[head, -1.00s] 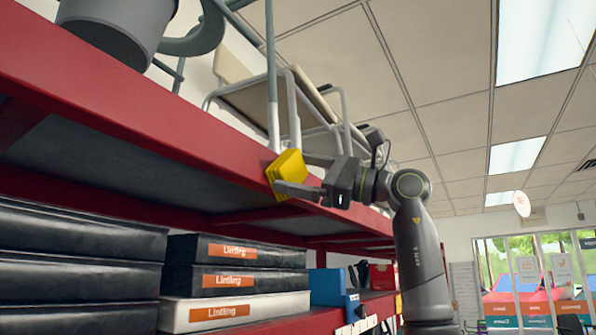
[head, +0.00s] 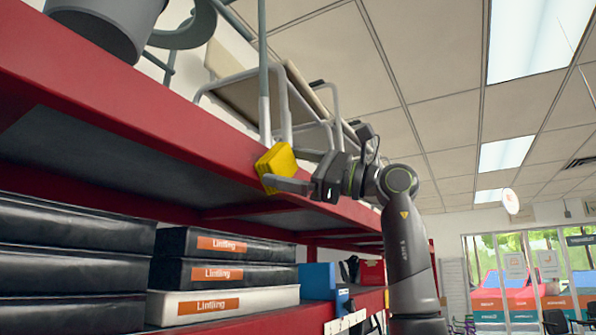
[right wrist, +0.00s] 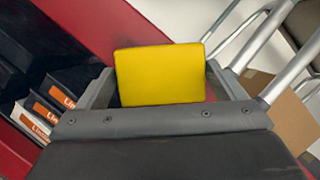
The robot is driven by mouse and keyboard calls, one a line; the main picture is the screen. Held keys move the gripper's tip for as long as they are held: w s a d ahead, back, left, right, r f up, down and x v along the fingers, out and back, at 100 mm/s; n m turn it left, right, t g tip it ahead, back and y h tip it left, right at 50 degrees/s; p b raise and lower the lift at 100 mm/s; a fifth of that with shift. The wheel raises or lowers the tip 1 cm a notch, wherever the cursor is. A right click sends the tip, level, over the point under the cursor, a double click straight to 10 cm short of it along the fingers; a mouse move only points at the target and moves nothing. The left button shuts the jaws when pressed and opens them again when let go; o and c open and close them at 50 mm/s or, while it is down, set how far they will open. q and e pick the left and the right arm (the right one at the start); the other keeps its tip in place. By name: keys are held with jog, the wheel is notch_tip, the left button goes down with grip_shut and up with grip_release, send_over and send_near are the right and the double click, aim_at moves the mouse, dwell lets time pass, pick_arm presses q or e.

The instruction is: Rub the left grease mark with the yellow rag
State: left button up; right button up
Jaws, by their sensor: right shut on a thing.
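The yellow rag (head: 276,163) is a folded block held against the front of the red shelf beam (head: 190,132). My right gripper (head: 285,172) is shut on it. In the right wrist view the rag (right wrist: 160,75) sits between the two fingers and hides part of the red beam (right wrist: 100,30) behind it. Whether the rag presses on the beam or is slightly apart, I cannot tell. No grease mark can be made out in either view. My left gripper is not in view.
Black and white boxes labelled "Lintling" (head: 222,273) stand on the lower shelf, with a blue box (head: 318,281) to their right. A grey bucket (head: 105,22) and metal-framed chairs (head: 245,95) stand above the beam. Open room lies to the right.

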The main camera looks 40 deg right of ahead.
jog(key=shift+s+a, duration=0.45)
jog(key=shift+a, duration=0.75)
jog(key=shift+s+a, duration=0.5)
jog(key=shift+a, duration=0.65)
jog(key=shift+s+a, duration=0.45)
jog(key=shift+a, duration=0.75)
jog(key=s+d, duration=0.2)
jog(key=s, duration=0.3)
jog(key=shift+s+d, duration=0.2)
jog(key=shift+s, duration=0.05)
jog(key=s, duration=0.1)
jog(key=s+d, duration=0.1)
jog(key=s, duration=0.1)
jog(key=shift+d, duration=0.15)
jog(key=shift+w, duration=0.25)
jog(key=shift+s, duration=0.1)
